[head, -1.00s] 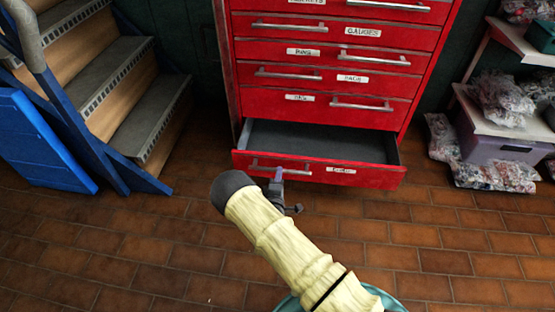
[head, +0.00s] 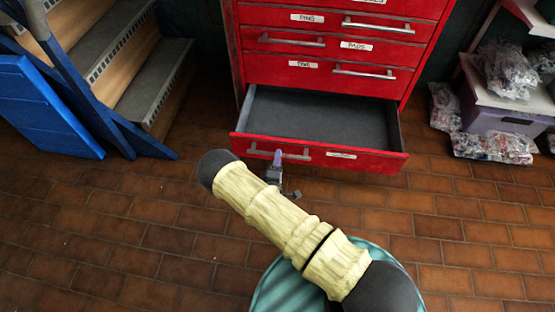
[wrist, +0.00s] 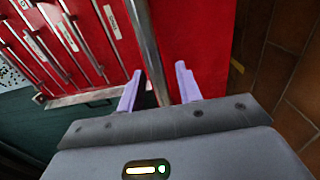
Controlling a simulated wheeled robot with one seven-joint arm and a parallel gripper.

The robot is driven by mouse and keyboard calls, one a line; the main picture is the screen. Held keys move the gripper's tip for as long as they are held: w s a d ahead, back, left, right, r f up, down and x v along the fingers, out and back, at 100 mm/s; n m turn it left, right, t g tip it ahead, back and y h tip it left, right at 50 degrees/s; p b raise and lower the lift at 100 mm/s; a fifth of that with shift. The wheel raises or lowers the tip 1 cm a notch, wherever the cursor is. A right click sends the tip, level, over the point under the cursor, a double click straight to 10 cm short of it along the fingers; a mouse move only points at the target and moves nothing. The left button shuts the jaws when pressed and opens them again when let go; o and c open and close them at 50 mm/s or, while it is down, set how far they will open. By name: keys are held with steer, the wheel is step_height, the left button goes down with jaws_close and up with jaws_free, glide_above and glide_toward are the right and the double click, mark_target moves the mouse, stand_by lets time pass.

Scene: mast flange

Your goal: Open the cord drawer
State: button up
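The bottom drawer (head: 375,161) of the red cabinet stands out well past the drawers above, and its grey inside looks empty. Its front label (head: 341,155) is too small to read surely. The drawer's metal handle (head: 300,155) is at the left of its front. My gripper (head: 277,160) is at this handle. In the wrist view, the handle bar (wrist: 150,45) runs between the two purple fingers (wrist: 160,72). The fingers stand apart, with a gap showing between them and the bar, so my gripper looks open around the handle.
The drawers above (head: 325,75) are shut. A blue-framed stair (head: 150,90) and a blue panel (head: 45,110) are at the left. A purple bin (head: 500,118) and bagged items (head: 495,147) are at the right. The brick floor (head: 130,225) before the drawer is clear.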

steer(key=s+a+p, duration=0.2)
steer(key=s+p, duration=0.2)
steer(key=s, duration=1.3)
steer(key=shift+s, duration=0.15)
